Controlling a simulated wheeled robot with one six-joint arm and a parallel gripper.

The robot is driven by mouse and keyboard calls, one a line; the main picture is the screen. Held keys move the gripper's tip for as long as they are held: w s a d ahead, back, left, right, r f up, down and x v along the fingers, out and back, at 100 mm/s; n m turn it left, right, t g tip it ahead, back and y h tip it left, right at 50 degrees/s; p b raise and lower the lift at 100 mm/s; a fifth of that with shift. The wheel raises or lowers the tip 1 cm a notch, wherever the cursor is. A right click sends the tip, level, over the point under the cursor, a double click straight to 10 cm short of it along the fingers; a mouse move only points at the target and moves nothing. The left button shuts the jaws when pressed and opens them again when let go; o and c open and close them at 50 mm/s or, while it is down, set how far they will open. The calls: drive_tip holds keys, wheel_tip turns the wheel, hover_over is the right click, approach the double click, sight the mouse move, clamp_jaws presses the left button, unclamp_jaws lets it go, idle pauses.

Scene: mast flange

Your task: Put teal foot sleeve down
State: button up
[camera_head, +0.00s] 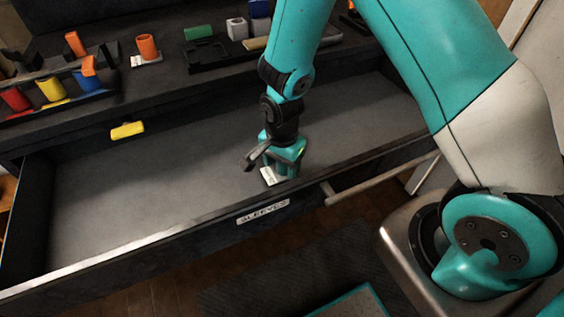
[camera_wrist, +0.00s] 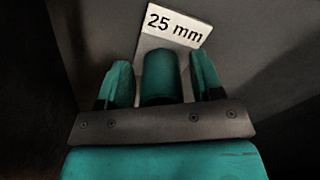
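The teal foot sleeve (camera_wrist: 162,78) is a round teal piece on a pale foot plate with a white "25 mm" label (camera_wrist: 174,25). It is between the two fingers of my gripper (camera_wrist: 162,85), with a narrow dark gap on each side, so the fingers look open around it. In the head view my gripper (camera_head: 285,157) points down into the open drawer near its front wall. There the label (camera_head: 269,175) shows just below the fingers, low over or on the drawer floor; the exact contact is hidden. Most of the sleeve is hidden there by my gripper.
The open drawer (camera_head: 150,190) has a "SLEEVES" label (camera_head: 263,211) on its front edge and a bar handle. Its floor left of my gripper is bare. A yellow piece (camera_head: 127,130) lies at its back edge. Coloured sleeves and blocks stand on the bench behind.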

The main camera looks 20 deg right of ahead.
wheel_tip(320, 180, up, 12)
drive_tip(key=s+a+r+n+y, duration=0.2)
drive_tip(key=s+r+n, duration=0.6)
drive_tip(key=s+n, duration=0.1)
drive_tip(key=s+a+r+n+y, duration=0.2)
drive_tip(key=s+a+r+n, duration=0.1)
drive_tip(key=s+r+n, duration=0.6)
drive_tip(key=shift+a+n+p, duration=0.2)
drive_tip(key=shift+n+p, duration=0.15)
drive_tip(key=shift+n, duration=0.25)
